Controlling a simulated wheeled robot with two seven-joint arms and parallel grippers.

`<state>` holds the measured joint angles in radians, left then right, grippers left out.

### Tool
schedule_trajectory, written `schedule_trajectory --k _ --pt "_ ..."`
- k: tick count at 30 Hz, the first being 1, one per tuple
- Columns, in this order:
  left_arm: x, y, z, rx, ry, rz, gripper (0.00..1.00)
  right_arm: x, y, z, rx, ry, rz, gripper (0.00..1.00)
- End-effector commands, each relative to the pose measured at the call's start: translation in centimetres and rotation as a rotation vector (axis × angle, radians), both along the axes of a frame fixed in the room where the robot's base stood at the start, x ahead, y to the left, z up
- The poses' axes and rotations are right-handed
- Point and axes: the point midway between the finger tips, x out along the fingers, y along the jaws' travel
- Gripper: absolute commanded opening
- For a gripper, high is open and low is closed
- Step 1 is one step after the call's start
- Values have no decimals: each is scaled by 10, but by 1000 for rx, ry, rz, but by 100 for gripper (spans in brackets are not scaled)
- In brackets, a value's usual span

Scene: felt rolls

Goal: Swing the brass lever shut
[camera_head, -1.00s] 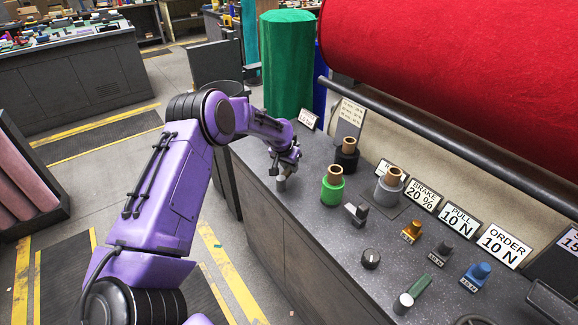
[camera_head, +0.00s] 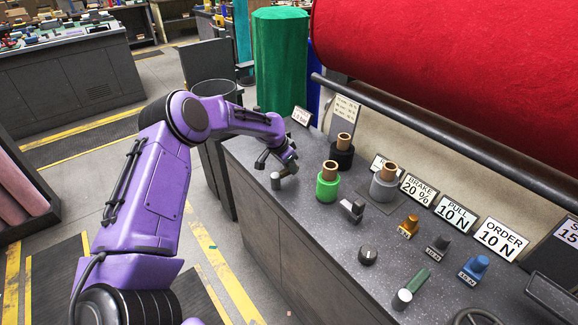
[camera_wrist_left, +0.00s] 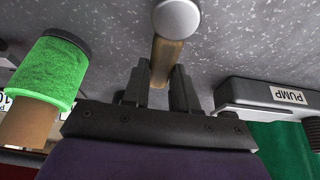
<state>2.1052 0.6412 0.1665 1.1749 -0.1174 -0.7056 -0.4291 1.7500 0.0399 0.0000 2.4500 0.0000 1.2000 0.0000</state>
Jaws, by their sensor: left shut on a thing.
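The brass lever (camera_wrist_left: 166,60) is a tan bar running from a round grey pivot cap (camera_wrist_left: 176,18) on the counter. In the wrist view my left gripper (camera_wrist_left: 160,80) is shut on the lever, with a dark finger on each side of the bar. In the head view the left gripper (camera_head: 287,168) is low over the counter's left end, just right of the grey pivot post (camera_head: 276,181). The gripper hides most of the lever there. My right gripper is not in view.
A green-wrapped roll (camera_head: 327,182) stands right of the gripper, with a black one (camera_head: 342,152) and a grey one (camera_head: 384,184) beyond. A box labelled PUMP (camera_wrist_left: 270,95) shows in the wrist view. Knobs and signs line the counter (camera_head: 310,255). A red felt roll (camera_head: 450,70) hangs above.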

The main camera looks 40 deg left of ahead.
Motion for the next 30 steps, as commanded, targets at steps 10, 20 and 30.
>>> schedule_trajectory --k 10,20,30 --pt "1 -1 1 5 -1 -10 53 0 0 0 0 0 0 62" --pt "-1 0 4 2 -2 -6 53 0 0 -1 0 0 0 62" --pt "-27 7 70 3 -4 -8 53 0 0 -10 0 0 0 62"
